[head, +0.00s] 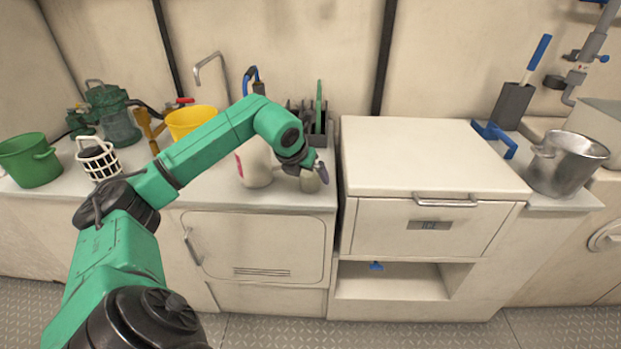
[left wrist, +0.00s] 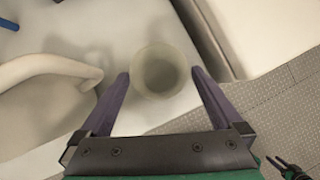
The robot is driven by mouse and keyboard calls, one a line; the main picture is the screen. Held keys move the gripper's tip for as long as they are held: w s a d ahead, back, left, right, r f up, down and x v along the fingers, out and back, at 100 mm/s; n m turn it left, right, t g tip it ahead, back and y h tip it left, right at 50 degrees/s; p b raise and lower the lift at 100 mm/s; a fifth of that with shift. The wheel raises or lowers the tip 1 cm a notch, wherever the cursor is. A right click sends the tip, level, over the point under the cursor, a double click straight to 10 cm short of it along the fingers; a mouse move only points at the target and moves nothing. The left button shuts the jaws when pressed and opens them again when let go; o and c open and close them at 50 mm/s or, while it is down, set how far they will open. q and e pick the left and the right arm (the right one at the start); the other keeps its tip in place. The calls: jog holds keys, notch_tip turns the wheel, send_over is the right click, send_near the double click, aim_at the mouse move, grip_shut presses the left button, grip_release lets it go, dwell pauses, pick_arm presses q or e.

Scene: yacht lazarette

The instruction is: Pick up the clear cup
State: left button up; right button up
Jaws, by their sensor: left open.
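The clear cup (left wrist: 161,72) stands on the counter, its round mouth seen from above in the left wrist view. In the head view the cup (head: 311,182) is small and partly hidden by my left gripper. My left gripper (left wrist: 160,78) is open, with one purple finger on each side of the cup. Small gaps seem to show between the fingers and the cup, but contact is hard to tell. In the head view the left gripper (head: 311,170) is at the counter's right end.
A white jug (head: 255,165) with a handle stands just left of the cup. A dark caddy (head: 315,122) stands behind. The white ice box (head: 425,155) rises close to the right. A yellow bucket (head: 190,122) and white basket (head: 98,160) are further left on the counter.

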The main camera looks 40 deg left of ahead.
pick_arm(q)
jog(key=shift+x, duration=0.85)
jog(key=shift+s+r, duration=0.1)
jog(key=c, duration=1.2)
jog(key=shift+r, duration=0.1)
jog(key=shift+c, duration=0.2)
